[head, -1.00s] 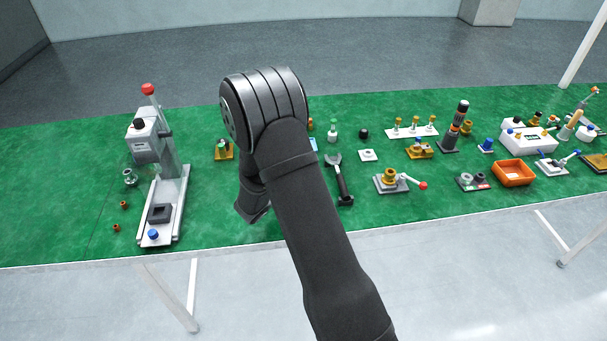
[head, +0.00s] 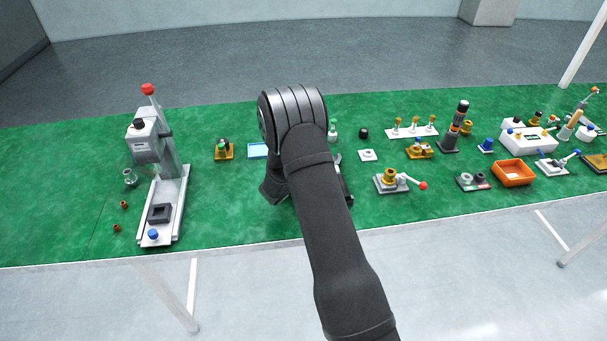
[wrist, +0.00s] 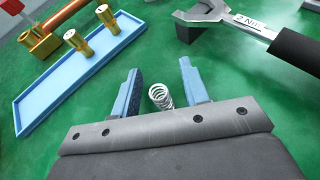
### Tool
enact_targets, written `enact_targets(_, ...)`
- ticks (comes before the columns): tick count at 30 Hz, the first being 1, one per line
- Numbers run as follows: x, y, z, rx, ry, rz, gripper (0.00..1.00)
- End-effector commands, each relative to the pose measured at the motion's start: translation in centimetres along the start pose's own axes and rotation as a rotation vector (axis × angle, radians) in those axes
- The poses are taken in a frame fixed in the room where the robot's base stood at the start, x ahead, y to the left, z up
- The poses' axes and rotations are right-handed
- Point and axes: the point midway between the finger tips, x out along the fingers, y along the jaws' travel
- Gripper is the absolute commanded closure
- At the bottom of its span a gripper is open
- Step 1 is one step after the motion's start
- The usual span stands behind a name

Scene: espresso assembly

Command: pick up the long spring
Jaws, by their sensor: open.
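The long spring (wrist: 160,97) is a pale metal coil. In the wrist view it stands or leans on the green mat between my two blue fingers, nearer the right one; I cannot tell its exact tilt. My gripper (wrist: 158,88) is open around the spring's sides, with a gap visible on both sides and no clear contact. In the head view my arm hides the spring and the fingers; only the dark wrist end of my gripper shows there.
A light blue tray (wrist: 40,103) with brass pieces (wrist: 75,41) lies left of my fingers. A wrench marked in Nm (wrist: 245,22) lies at the upper right. The press stand (head: 168,205) is farther left, and an orange bin (head: 513,172) is at the right.

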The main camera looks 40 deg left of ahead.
Motion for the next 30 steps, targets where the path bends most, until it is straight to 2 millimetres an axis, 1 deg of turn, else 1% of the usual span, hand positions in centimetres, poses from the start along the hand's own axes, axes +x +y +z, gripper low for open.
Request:
enact_targets(3, 0.0, 0.0, 0.0, 0.000, 0.000, 0.000, 0.59)
enact_targets(8, 0.0, 0.0, 0.0, 0.000, 0.000, 0.000, 0.90)
enact_targets(9, 0.0, 0.0, 0.0, 0.000, 0.000, 0.000, 0.98)
enact_targets(10, -0.1, 0.0, 0.0, 0.000, 0.000, 0.000, 1.00)
enact_targets(19, -0.1, 0.0, 0.1, 0.000, 0.000, -0.001, 1.00)
enact_targets(23, -0.3, 0.0, 0.5, 0.001, 0.000, -0.001, 1.00)
enact_targets(28, -0.9, 0.0, 2.2, 0.002, -0.002, 0.000, 1.00)
enact_targets(30, -1.4, 0.0, 3.3, 0.004, -0.003, 0.001, 1.00)
